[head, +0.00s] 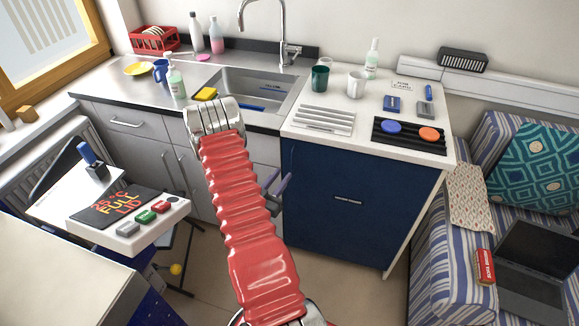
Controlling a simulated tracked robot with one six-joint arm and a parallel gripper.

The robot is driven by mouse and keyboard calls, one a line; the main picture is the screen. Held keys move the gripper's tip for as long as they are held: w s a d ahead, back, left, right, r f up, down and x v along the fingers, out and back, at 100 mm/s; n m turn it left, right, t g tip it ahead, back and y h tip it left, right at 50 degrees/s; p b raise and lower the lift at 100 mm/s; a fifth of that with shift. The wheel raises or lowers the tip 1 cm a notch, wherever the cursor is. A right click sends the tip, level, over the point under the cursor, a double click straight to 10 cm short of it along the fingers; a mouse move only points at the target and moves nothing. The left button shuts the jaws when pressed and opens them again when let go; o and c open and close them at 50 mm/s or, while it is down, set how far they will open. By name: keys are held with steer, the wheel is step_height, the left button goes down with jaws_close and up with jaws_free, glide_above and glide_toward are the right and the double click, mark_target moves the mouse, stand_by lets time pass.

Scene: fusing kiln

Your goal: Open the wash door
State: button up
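No door in the head view carries a readable wash label. Pale grey doors (153,158) with dark vertical handles are under the counter, below the sink (250,92). To their right is a large blue front (330,225) with a small horizontal handle (348,199); it looks shut. My red-sleeved arm rises through the middle and hides part of the grey doors. Two purple-grey prongs, seemingly my gripper (279,182), show right of the arm, in front of the under-sink front. They stand apart with nothing visible between them. Contact with the door cannot be told.
A control box with coloured buttons (145,216) and a white work surface (60,270) stand at the left. A striped sofa with a laptop (535,262) is at the right. Cups, bottles and a black mat with two discs (410,150) stand on the counter. Floor before the blue front is clear.

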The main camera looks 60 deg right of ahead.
mark_target(289, 166)
steer(key=d, duration=0.6)
steer(key=shift+s+d, duration=0.15)
steer(key=shift+d, duration=0.15)
jaws_close()
stand_by(1.2)
